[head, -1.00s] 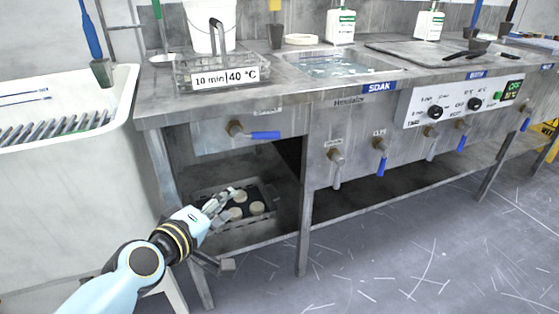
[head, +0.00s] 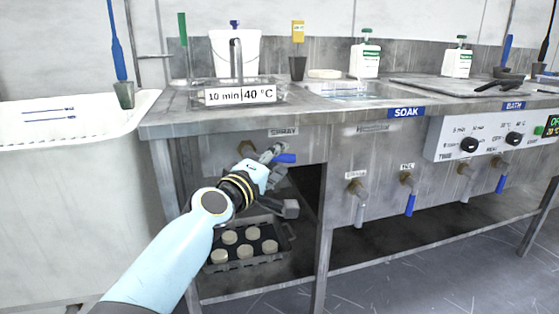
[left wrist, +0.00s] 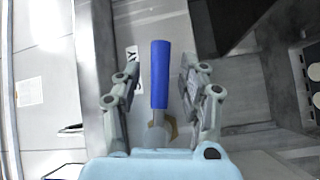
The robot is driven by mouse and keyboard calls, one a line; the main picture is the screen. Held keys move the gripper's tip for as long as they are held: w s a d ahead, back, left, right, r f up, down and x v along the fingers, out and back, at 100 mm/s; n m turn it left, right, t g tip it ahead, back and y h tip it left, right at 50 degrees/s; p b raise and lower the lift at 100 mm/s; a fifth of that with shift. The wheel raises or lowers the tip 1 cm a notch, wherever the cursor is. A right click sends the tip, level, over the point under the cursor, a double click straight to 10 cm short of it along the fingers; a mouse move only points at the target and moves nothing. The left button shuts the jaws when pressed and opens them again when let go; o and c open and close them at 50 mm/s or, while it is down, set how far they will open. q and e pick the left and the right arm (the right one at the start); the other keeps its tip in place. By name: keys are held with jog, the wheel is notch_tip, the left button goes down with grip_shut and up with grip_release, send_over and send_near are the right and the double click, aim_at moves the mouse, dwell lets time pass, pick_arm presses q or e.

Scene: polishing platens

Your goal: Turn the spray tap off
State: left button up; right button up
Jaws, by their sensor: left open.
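The spray tap sits under the SPRAY label (head: 283,132) on the bench front. Its blue lever (head: 286,158) points sideways to the right, and its brass body (head: 247,148) is partly covered by my left gripper (head: 275,155). In the left wrist view the blue lever (left wrist: 159,75) stands between the two spread fingers of my left gripper (left wrist: 156,85), with gaps on both sides. The brass fitting (left wrist: 171,130) shows near the gripper's palm. My left gripper is open and holds nothing. My right gripper is out of view.
Other taps with levers pointing down (head: 409,203) line the bench to the right. A black tray of pale discs (head: 290,240) lies on the shelf below. A white basin (head: 60,200) stands left. A wire rack with a label (head: 240,95) and a bucket (head: 222,60) stand above.

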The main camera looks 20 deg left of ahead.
pick_arm(q)
jog(key=shift+w+d, duration=0.1)
jog(key=shift+w, duration=0.5)
grip_shut()
